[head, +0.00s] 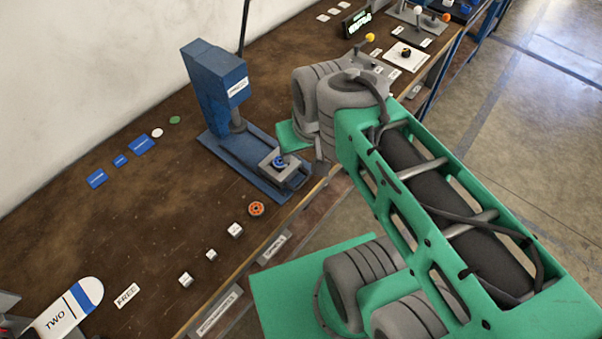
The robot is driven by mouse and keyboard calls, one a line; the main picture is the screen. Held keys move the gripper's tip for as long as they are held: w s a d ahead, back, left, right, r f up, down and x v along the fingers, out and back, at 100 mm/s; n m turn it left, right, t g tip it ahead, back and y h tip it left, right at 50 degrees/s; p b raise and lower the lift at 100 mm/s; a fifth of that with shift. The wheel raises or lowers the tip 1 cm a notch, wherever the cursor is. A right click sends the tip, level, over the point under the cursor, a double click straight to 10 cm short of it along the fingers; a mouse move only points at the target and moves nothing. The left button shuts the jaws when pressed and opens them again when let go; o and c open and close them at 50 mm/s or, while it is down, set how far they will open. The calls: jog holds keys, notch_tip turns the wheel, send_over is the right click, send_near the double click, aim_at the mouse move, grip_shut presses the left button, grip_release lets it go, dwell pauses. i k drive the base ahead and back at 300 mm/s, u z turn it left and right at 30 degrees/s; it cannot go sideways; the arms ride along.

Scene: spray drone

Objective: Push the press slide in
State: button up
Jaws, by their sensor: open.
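The blue press (210,75) stands on the brown bench, its tall head carrying a white label. A grey ram (237,122) points down from the head over the blue base (232,150). The press slide (290,175), a grey plate, sits at the front end of the base, near the bench edge and clear of the ram. A small round blue-and-black part (279,161) rests on it. My green and grey arm reaches in from the right, just beside the slide. My gripper cannot be made out; the arm links hide that area.
An orange ring (257,208) and several small white blocks (235,229) lie along the front of the bench (150,220). Blue cards (141,145) lie left of the press. A white board marked TWO (68,308) is at lower left. A yellow-knobbed fixture stands beyond my arm.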

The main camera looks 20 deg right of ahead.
aim_at(281, 179)
jog(key=z, duration=1)
jog(key=k, duration=1.1)
jog(key=u, duration=1.35)
jog(key=i, duration=0.5)
